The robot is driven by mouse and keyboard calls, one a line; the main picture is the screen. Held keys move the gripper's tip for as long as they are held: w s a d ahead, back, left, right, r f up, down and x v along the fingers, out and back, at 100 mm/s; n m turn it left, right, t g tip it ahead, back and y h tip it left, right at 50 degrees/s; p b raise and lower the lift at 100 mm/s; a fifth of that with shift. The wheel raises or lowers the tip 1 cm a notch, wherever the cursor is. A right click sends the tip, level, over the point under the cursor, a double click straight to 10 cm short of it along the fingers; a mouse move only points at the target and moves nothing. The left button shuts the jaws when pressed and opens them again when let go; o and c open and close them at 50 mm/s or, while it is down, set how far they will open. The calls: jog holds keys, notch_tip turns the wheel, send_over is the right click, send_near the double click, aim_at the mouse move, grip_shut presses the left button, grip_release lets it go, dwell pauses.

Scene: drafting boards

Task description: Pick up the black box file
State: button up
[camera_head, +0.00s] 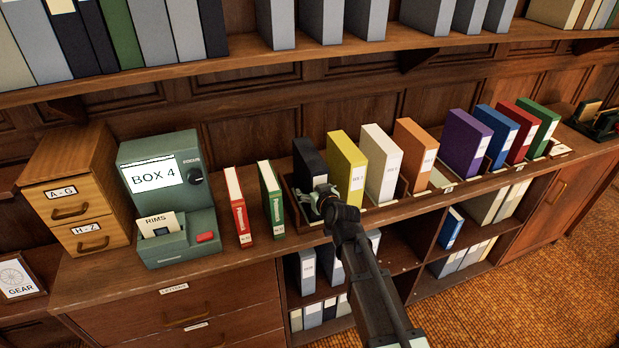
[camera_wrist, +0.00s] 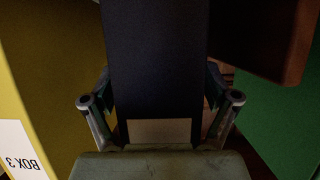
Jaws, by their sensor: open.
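The black box file (camera_head: 307,160) stands upright on the counter, beside the yellow file, in a low wooden holder. In the wrist view the black file (camera_wrist: 155,55) fills the middle, with a pale label low on it. My gripper (camera_head: 322,196) is at the front of the file and hides its lower part in the head view. In the wrist view my gripper (camera_wrist: 158,92) is open, with one finger on each side of the file. I cannot tell whether either finger touches it.
The yellow file (camera_head: 346,165) stands close on the right; its label reads BOX 3 in the wrist view (camera_wrist: 20,150). Thin green (camera_head: 271,198) and red (camera_head: 238,205) books stand to the left. White (camera_head: 380,165) and orange (camera_head: 412,158) files follow rightward. A shelf (camera_head: 300,62) runs above.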

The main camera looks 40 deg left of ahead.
jog(key=shift+s+d, duration=0.1)
grip_shut()
jog(key=shift+r, duration=0.1)
dwell(0.3)
notch_tip(320, 180, up, 19)
jog(key=b, duration=0.5)
jog(key=shift+r, duration=0.1)
jog(key=shift+s+d+r+p, duration=0.1)
jog(key=shift+d+r+p, duration=0.05)
jog(key=shift+r, duration=0.3)
jog(key=shift+d+r+p, duration=0.1)
jog(key=shift+r+p, duration=0.05)
jog(key=shift+r, duration=0.25)
jog(key=shift+s+d+r+p, duration=0.35)
jog(key=shift+d+r, duration=0.2)
jog(key=shift+r, duration=0.15)
jog(key=shift+s+d+r+p, duration=0.35)
jog(key=shift+d+r, duration=0.25)
jog(key=shift+r, duration=0.05)
jog(key=shift+s+d+r+p, duration=0.35)
jog(key=shift+d+r, duration=0.2)
jog(key=shift+r, duration=0.15)
